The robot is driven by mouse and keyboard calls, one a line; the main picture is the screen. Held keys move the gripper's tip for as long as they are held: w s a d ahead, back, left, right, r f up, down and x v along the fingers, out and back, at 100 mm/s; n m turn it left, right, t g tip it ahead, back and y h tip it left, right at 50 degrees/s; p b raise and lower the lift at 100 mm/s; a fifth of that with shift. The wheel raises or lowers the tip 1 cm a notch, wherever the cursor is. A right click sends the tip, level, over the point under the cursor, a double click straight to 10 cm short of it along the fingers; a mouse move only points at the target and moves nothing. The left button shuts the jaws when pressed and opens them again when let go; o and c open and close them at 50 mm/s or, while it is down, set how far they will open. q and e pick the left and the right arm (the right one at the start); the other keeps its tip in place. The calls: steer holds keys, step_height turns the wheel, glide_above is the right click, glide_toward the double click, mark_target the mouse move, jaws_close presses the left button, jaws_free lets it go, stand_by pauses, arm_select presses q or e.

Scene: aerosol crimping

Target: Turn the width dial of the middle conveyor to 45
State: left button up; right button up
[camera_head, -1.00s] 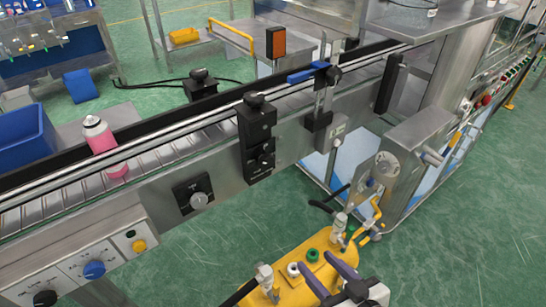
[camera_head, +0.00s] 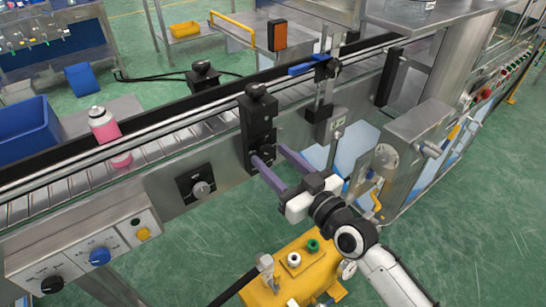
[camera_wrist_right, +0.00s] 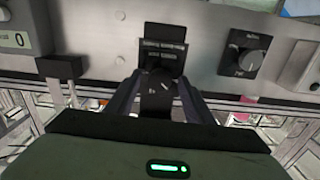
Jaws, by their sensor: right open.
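A black dial unit (camera_head: 257,118) is fixed on the side of the conveyor (camera_head: 150,160), with a black knob on its lower part. My right gripper (camera_head: 268,156) is at this lower knob, its two purple fingers open. In the right wrist view the knob (camera_wrist_right: 158,96) sits between the open fingers (camera_wrist_right: 158,98), with a pale pointer mark on it. Whether the fingers touch it I cannot tell. The unit's lettering and the set value are too small to read. My left gripper is out of view.
A silver dial (camera_head: 201,189) on a black plate sits left of the unit. A control box with a blue knob (camera_head: 99,256) is at lower left. A pink can (camera_head: 104,125) stands on the conveyor. A yellow machine (camera_head: 290,275) stands below my right arm.

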steer(key=shift+w+a, duration=0.25)
steer(key=shift+w, duration=0.05)
steer(key=c, duration=1.1)
steer(key=shift+o, duration=0.3)
steer(key=m, duration=0.3)
steer(key=shift+m, duration=0.3)
steer(key=m, duration=0.3)
steer(key=shift+m+p, duration=0.3)
steer(key=shift+p, duration=0.05)
steer(key=m, duration=0.6)
steer(key=shift+m, duration=0.4)
